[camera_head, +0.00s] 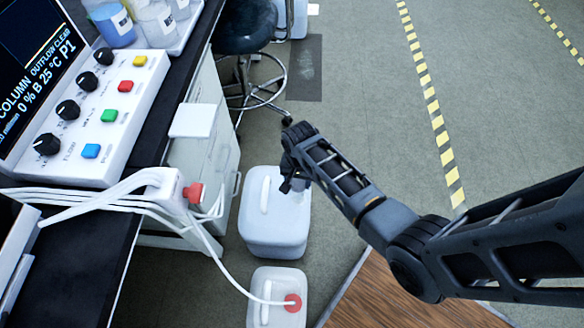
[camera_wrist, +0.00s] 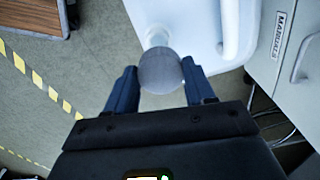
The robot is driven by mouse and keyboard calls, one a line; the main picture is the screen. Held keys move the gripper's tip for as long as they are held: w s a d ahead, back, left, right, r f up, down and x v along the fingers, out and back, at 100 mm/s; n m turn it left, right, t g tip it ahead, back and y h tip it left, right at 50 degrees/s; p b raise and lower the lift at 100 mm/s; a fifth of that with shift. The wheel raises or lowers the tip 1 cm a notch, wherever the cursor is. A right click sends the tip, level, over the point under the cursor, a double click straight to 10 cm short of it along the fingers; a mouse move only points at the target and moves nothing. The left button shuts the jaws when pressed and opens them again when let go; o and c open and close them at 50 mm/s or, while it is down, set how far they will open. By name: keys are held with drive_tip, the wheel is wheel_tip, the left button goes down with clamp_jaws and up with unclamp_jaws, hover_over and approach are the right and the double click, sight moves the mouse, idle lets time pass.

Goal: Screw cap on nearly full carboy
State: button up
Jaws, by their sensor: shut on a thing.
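A white carboy (camera_head: 272,235) with a moulded handle stands on the floor beside the bench. It also shows in the wrist view (camera_wrist: 196,45), with its pale neck (camera_wrist: 156,38). My gripper (camera_head: 294,184) is over the carboy's right side, at the neck. In the wrist view my gripper (camera_wrist: 160,72) is shut on a round grey cap (camera_wrist: 161,71), one finger on each side. The cap overlaps the neck's near end; I cannot tell whether it is seated on it. The liquid level is not visible.
A second white carboy (camera_head: 263,312) with a red cap (camera_head: 292,302) and a tube stands nearer. Cabinets (camera_head: 205,150) and a control panel (camera_head: 100,120) line the left. A stool (camera_head: 245,35) is behind. A wooden surface (camera_head: 400,290) is lower right. Floor at right is clear.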

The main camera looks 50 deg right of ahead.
sight(299, 196)
drive_tip(key=shift+s+f, duration=0.25)
drive_tip(key=shift+f, duration=0.3)
drive_tip(key=shift+f+b, duration=2)
drive_tip(key=shift+b, duration=0.3)
drive_tip(key=shift+r+p, duration=0.1)
drive_tip(key=shift+p, duration=0.4)
drive_tip(key=shift+f, duration=0.3)
drive_tip(key=shift+f+b, duration=0.35)
drive_tip(key=shift+b, duration=0.1)
drive_tip(key=shift+f+b, duration=0.45)
drive_tip(key=shift+f, duration=0.3)
drive_tip(key=shift+f, duration=0.35)
drive_tip(key=o, duration=1.1)
